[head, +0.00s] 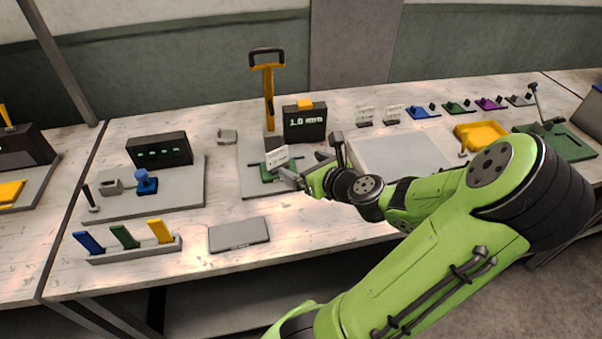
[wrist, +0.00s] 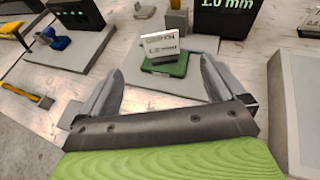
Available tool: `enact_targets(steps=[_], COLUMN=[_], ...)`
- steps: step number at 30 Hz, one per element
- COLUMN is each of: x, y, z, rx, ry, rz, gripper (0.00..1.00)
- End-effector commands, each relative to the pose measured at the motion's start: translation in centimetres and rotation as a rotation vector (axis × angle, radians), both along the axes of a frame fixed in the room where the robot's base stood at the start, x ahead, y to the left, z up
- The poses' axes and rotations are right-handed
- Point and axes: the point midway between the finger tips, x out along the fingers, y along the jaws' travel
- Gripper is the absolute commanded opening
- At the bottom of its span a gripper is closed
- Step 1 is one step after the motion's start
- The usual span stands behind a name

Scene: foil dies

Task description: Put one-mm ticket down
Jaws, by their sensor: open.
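The one-mm ticket is a small white card (wrist: 160,45) with dark print that seems to include "1.0 mm". It stands upright on a green block (wrist: 165,68), which rests on a grey board (wrist: 190,86). In the head view the ticket (head: 277,157) stands just left of my gripper (head: 302,171). In the wrist view my gripper (wrist: 163,85) is open, its two fingers spread to either side and short of the block. Nothing is between the fingertips. Part of the green block is hidden by my gripper in the head view.
A black display (head: 305,122) reading "1.0 mm" and a yellow-handled press (head: 268,90) stand behind the ticket. A pale panel (head: 400,150) lies to the right. A grey plate (head: 238,234) lies in front, with bare table around it. Two white cards (head: 366,114) stand behind.

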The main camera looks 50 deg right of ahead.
Motion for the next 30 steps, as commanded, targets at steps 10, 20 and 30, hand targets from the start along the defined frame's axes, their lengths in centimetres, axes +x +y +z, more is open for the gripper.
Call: enact_targets(steps=[10, 20, 30], x=[2.9, 3.2, -2.2], y=[5.1, 17.0, 25.7], z=[-2.4, -4.0, 3.6], rx=[-0.203, -1.02, -1.974], ry=[0.234, 0.73, 0.726], rz=[0.303, 1.258, 1.983], gripper=[0.97, 0.97, 0.97])
